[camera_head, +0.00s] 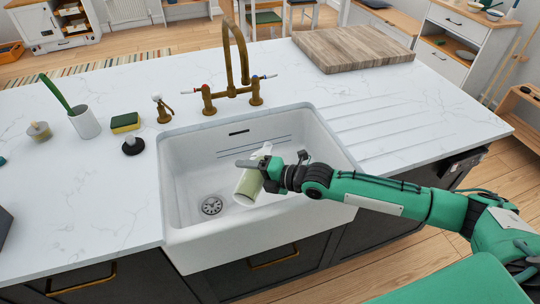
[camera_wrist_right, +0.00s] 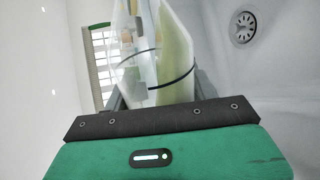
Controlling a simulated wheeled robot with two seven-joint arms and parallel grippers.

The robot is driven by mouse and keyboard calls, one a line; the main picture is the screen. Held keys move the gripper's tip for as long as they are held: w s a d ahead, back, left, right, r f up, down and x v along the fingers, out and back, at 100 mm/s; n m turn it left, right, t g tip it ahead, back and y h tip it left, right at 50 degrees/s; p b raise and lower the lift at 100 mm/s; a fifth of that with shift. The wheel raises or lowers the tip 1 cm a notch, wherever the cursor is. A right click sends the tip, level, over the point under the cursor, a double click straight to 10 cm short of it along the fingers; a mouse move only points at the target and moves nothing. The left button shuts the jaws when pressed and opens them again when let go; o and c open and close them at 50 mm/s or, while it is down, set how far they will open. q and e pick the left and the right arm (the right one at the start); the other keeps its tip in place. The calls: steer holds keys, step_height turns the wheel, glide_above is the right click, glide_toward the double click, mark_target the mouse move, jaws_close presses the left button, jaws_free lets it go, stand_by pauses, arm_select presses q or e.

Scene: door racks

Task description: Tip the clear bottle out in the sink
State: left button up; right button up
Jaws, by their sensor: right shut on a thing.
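The clear bottle (camera_head: 249,184) is in my right gripper (camera_head: 262,166), over the white sink (camera_head: 180,185). It is tilted, with its wide pale-green end low and toward the left. Whether it touches the basin I cannot tell. In the right wrist view the bottle (camera_wrist_right: 155,50) stands between the fingers, see-through with a pale greenish side and a dark curved line across it. The gripper is shut on it. The drain (camera_head: 211,205) lies left of the bottle in the head view, and it also shows in the right wrist view (camera_wrist_right: 243,27). My left gripper is not in view.
A brass faucet (camera_head: 235,75) stands behind the sink. Left of it are a soap pump (camera_head: 162,108), a sponge (camera_head: 125,122), a black-based brush (camera_head: 133,145) and a white cup (camera_head: 85,122). A wooden board (camera_head: 352,48) lies at the back right. The counter right of the sink is clear.

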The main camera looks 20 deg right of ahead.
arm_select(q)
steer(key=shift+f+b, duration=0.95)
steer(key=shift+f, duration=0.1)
arm_select(e)
steer(key=shift+r+m, duration=0.1)
steer(key=shift+m, duration=0.4)
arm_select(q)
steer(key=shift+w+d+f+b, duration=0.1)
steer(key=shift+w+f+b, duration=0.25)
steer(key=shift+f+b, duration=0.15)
arm_select(e)
steer(key=shift+r+m+g, duration=0.3)
steer(key=shift+r, duration=0.05)
steer(key=shift+r, duration=0.1)
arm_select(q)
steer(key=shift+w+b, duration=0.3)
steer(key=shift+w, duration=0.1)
arm_select(e)
steer(key=shift+d, duration=0.1)
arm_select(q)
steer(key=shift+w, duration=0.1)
arm_select(e)
steer(key=shift+r, duration=0.1)
arm_select(q)
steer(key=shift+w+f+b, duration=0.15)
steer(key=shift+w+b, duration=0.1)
steer(key=shift+b, duration=0.05)
arm_select(e)
steer(key=shift+r+m, duration=0.1)
steer(key=shift+m, duration=0.2)
